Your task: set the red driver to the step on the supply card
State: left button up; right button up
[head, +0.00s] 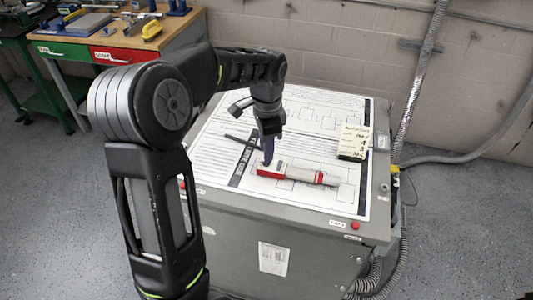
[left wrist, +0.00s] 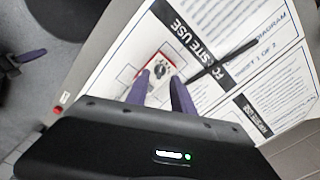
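The red driver (head: 296,174) is a red and white block lying on printed sheets on the grey cabinet. Its red end with a dark round dial (left wrist: 161,70) shows in the left wrist view. My left gripper (head: 268,160) points down at the driver's left red end. Its purple fingers (left wrist: 160,80) are apart, with the dial showing between and just past their tips; I cannot tell whether they touch it. The supply card (head: 354,141) is cream, near the sheets' right edge; its writing is too small to read surely. Purple fingers of my right gripper (left wrist: 22,57) show at the left wrist view's edge.
A dark thin rod (head: 240,141) lies on the sheets left of the driver. Red buttons (head: 355,225) sit on the cabinet's (head: 290,217) front edge. Conduits (head: 421,75) run along the wall at right. A workbench (head: 130,40) with tools stands at back left.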

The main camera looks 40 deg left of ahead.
pick_arm(q)
jog(key=shift+f, duration=1.55)
jog(key=shift+c, duration=0.4)
grip_shut()
